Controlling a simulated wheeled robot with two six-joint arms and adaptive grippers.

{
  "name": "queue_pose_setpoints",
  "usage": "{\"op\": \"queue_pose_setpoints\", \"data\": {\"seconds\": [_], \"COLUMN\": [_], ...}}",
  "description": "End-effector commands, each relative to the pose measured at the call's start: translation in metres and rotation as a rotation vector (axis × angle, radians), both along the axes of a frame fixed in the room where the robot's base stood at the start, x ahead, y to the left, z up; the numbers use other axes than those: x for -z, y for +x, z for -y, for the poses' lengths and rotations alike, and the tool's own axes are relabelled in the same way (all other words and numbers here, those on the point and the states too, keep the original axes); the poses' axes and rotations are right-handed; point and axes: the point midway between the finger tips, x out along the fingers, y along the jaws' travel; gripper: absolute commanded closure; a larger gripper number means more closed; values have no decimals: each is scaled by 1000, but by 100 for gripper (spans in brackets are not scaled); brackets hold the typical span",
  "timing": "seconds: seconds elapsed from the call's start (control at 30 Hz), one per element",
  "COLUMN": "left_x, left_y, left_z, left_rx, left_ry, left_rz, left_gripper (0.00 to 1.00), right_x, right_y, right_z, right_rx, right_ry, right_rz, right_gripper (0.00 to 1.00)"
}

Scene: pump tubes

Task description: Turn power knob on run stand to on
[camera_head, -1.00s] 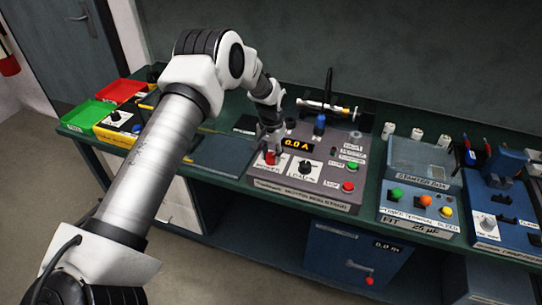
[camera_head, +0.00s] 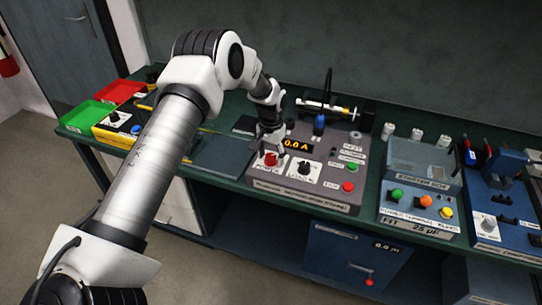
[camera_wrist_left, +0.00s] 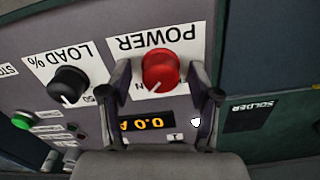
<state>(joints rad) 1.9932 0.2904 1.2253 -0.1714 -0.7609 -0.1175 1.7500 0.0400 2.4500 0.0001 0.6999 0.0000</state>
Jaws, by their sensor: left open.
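The run stand (camera_head: 318,190) is a grey box with a dark front edge on the bench. Its red power knob (camera_head: 270,159) sits on a white plate at its left. In the left wrist view the knob (camera_wrist_left: 160,68) is under an upside-down POWER label. Its white pointer line aims at the picture's lower left, beside a partly hidden mark of which an N shows. My left gripper (camera_head: 268,147) is open just above the knob. In the wrist view its fingers (camera_wrist_left: 161,78) stand either side of the knob, with gaps visible. My right gripper is not in view.
Red and green buttons (camera_head: 347,187) are farther right. A starter box (camera_head: 422,165) stands beyond. A dark flat panel (camera_head: 222,155) lies left of the stand.

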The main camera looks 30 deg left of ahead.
Motion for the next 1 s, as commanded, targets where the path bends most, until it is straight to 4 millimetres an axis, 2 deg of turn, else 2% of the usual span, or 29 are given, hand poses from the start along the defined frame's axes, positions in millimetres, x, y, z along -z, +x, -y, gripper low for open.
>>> {"op": "queue_pose_setpoints", "data": {"seconds": [0.17,0.4,0.5,0.67,1.0], "left_x": [-27,-88,-106,-117,-117], "left_y": [1,2,2,2,2], "left_z": [0,0,0,0,0], "left_rx": [1,1,1,1,1], "left_ry": [0,0,0,0,0], "left_rz": [3,3,1,-2,-2], "left_gripper": [38,38,38,38,38], "right_x": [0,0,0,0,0], "right_y": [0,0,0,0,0], "right_z": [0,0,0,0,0], "right_rx": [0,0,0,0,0], "right_ry": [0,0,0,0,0], "right_rz": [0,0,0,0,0], "right_gripper": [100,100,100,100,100]}}
